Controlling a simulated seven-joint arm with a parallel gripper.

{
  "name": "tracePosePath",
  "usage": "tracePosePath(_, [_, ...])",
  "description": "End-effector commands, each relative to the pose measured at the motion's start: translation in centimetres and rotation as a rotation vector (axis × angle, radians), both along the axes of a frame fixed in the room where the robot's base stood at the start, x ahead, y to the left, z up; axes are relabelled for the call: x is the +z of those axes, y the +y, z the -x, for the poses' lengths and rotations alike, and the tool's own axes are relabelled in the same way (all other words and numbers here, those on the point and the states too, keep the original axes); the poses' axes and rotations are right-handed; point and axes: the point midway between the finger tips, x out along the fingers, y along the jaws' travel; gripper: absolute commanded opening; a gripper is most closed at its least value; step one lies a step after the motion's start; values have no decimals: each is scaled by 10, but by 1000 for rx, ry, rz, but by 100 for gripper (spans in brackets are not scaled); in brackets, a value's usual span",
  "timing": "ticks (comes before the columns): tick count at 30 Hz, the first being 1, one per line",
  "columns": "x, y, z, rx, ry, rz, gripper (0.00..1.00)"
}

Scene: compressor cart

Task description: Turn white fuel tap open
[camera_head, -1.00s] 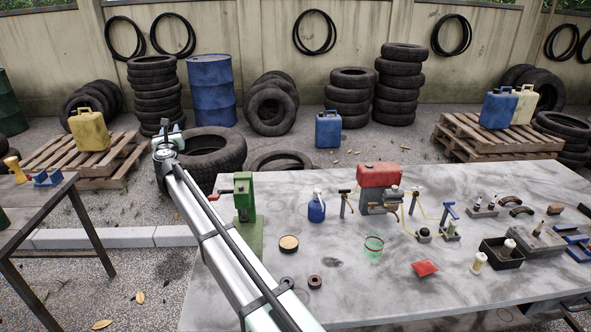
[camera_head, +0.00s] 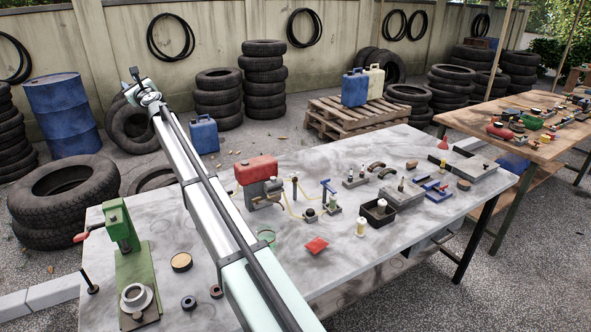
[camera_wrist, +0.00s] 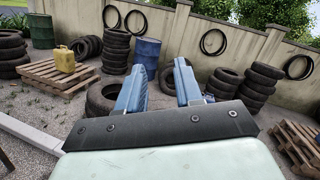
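A red-tanked engine (camera_head: 257,172) stands on the grey workbench (camera_head: 350,262), left of its middle. Thin yellow lines run from it to small tap stands. One slim upright stand (camera_head: 294,190) is just right of the engine, and another has a blue handle (camera_head: 327,188). I cannot tell which tap is white at this size; my arm may hide part of this group. My gripper (camera_head: 134,74) is raised far beyond the bench, pointing at the wall. In the wrist view its two blue fingers (camera_wrist: 160,70) are apart with nothing between them.
A green press (camera_head: 125,245) stands at the bench's left end. A blue bottle shown earlier is out of sight. A red funnel-like piece (camera_head: 316,245), rings and a black tray (camera_head: 390,208) lie on the bench. Tyres, drums and a pallet (camera_head: 355,115) stand behind.

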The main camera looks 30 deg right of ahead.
Motion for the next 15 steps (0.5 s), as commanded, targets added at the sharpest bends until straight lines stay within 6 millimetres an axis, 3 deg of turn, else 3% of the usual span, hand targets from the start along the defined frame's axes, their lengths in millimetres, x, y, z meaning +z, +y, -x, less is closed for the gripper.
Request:
tracePosePath(1, [-6, -24, -2, 27, 17, 74, 35])
tracePosePath(8, [-52, -116, 9, 183, 153, 406, 35])
tracePosePath(15, [-113, -235, 52, 355, 380, 689, 35])
